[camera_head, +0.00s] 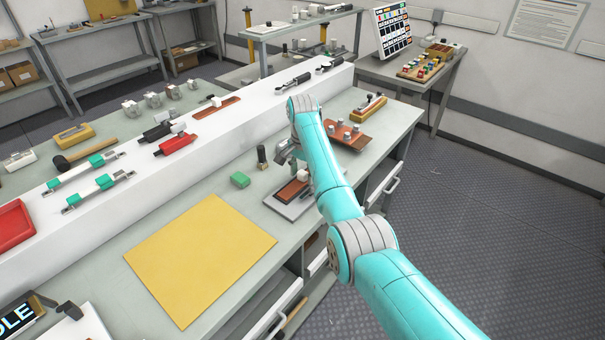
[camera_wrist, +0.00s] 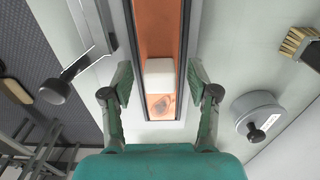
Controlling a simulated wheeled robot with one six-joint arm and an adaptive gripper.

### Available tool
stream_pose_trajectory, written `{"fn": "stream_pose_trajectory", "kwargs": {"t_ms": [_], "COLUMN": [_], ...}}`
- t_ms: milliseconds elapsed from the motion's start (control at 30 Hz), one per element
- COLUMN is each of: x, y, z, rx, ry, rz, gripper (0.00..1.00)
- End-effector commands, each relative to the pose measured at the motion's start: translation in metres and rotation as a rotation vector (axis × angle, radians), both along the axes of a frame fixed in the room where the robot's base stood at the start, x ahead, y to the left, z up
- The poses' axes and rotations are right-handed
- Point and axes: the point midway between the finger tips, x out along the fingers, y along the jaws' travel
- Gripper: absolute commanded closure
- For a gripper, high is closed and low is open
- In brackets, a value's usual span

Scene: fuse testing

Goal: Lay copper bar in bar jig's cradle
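In the wrist view the copper bar (camera_wrist: 160,30) appears as a long copper-coloured strip with a pale block (camera_wrist: 159,74) on it. It lies lengthwise between the dark rails of the bar jig (camera_wrist: 183,45), on a light base. My gripper (camera_wrist: 158,86) is open, with one finger on each side of the pale block and a visible gap to both. I cannot tell its height above the block. In the head view the jig's grey plate (camera_head: 277,204) and brownish-red strip (camera_head: 291,190) show beside my arm, which hides part of them and most of the gripper.
A lever clamp (camera_wrist: 70,75) stands left of the rails. A round grey tin (camera_wrist: 258,115) and a brush (camera_wrist: 301,43) are at the right.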

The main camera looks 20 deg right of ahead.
Motion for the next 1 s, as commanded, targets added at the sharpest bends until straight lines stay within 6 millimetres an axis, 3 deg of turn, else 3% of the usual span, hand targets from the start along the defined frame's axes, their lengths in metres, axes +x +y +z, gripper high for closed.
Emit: {"fn": "stream_pose_trajectory", "kwargs": {"t_ms": [233,367,800,1000], "x": [0.0,0.0,0.001,0.001], "y": [0.0,0.0,0.0,0.0], "z": [0.0,0.009,0.09,0.113], "rx": [0.0,0.0,0.0,0.0], "ry": [0.001,0.0,-0.002,-0.001], "rz": [0.0,0.0,0.0,0.0], "gripper": [0.4,0.4,0.4,0.4]}}
